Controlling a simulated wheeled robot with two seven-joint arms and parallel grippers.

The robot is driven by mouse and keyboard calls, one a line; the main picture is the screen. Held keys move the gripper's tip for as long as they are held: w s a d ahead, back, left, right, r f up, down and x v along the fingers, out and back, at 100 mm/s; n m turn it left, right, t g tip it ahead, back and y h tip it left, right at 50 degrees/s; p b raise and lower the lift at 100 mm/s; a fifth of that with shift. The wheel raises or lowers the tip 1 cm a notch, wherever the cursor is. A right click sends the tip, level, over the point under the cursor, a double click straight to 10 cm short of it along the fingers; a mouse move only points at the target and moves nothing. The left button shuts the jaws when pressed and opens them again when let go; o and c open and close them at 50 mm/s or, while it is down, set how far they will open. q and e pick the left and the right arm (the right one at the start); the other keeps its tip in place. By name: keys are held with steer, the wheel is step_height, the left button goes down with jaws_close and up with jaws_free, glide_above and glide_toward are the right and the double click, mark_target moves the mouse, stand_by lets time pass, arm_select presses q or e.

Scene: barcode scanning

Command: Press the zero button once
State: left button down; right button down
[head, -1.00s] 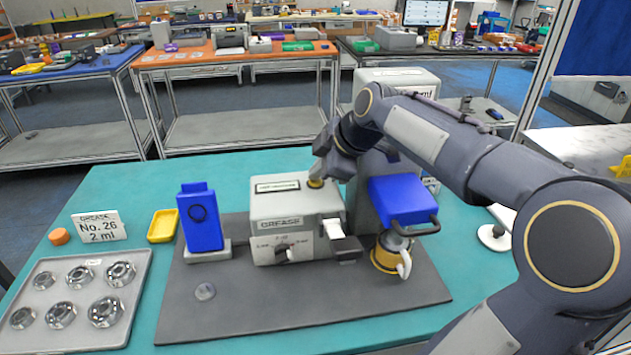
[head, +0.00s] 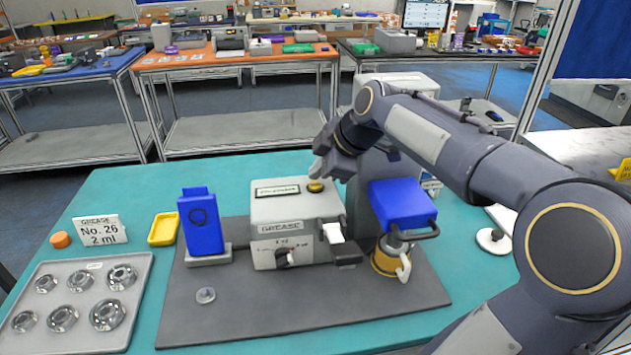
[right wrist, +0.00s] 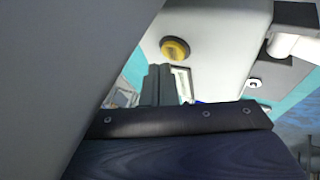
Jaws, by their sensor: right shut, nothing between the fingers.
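The yellow round button (head: 316,186) sits on top of the grey grease machine (head: 290,210), right of its small display (head: 278,190). My right gripper (head: 319,170) is shut and empty, pointing down, with its fingertips just above the button's far edge. I cannot tell for sure whether they touch it in the head view. In the right wrist view the button (right wrist: 175,49) shows whole, and the shut fingers (right wrist: 162,84) are close beside it, seemingly apart. My left gripper is not in view.
A blue box-shaped device (head: 200,222) stands left of the machine. A blue-topped unit (head: 402,204) with a handle stands to its right. A metal tray (head: 135,338) of bearings, a yellow dish (head: 163,229) and a grease sign (head: 100,230) are at left. The front mat (head: 290,315) is mostly clear.

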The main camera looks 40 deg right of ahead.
mark_target(318, 186)
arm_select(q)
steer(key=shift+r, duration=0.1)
arm_select(e)
steer(key=shift+r, duration=0.1)
